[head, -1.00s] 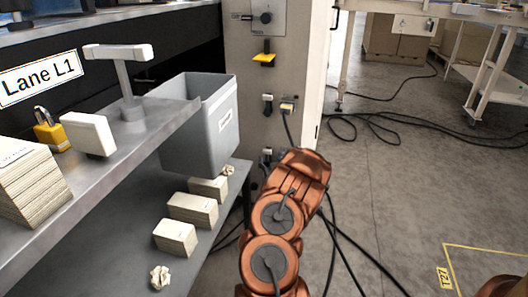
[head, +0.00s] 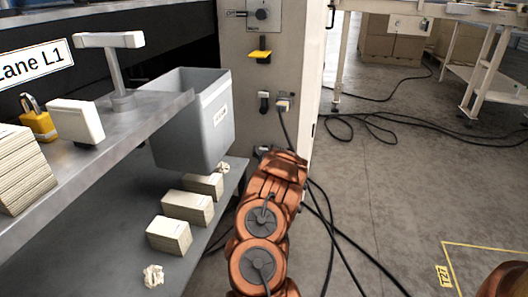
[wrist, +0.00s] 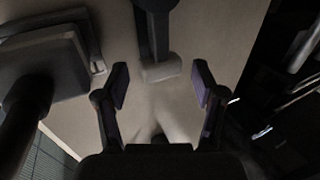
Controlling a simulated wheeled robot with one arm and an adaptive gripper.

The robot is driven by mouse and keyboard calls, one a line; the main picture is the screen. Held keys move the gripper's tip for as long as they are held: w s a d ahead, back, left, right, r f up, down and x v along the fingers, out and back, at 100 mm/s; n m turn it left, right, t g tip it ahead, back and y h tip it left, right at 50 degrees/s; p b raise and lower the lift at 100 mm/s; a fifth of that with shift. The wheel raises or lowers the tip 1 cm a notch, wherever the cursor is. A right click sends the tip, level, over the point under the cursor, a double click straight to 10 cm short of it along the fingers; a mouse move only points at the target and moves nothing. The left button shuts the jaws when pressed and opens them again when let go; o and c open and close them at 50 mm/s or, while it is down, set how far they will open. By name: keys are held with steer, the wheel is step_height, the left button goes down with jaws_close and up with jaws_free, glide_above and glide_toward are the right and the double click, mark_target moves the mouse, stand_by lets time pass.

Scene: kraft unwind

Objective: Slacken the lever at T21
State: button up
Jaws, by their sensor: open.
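My gripper (wrist: 160,70) is open in the wrist view, its two fingers apart and nothing held. A dark bar with a pale grey end (wrist: 160,70) stands in front of the pale panel, between and just beyond the fingertips. It looks like a lever, but I cannot read a T21 label on it. In the head view my arm's end reaches the lower front of the pale cabinet (head: 302,90) and hides my fingers. Above it are a small black-and-white fitting (head: 263,101) and a plug with a cable (head: 284,103).
A yellow-handled fitting (head: 261,56) and a rotary switch (head: 262,14) sit higher on the cabinet. A grey bin (head: 190,125) and shelf with pale blocks (head: 188,207) stand close left. In the wrist view a dark box (wrist: 45,70) lies left. Cables (head: 335,235) run across the floor at right.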

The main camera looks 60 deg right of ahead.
jaws_close()
stand_by(0.5)
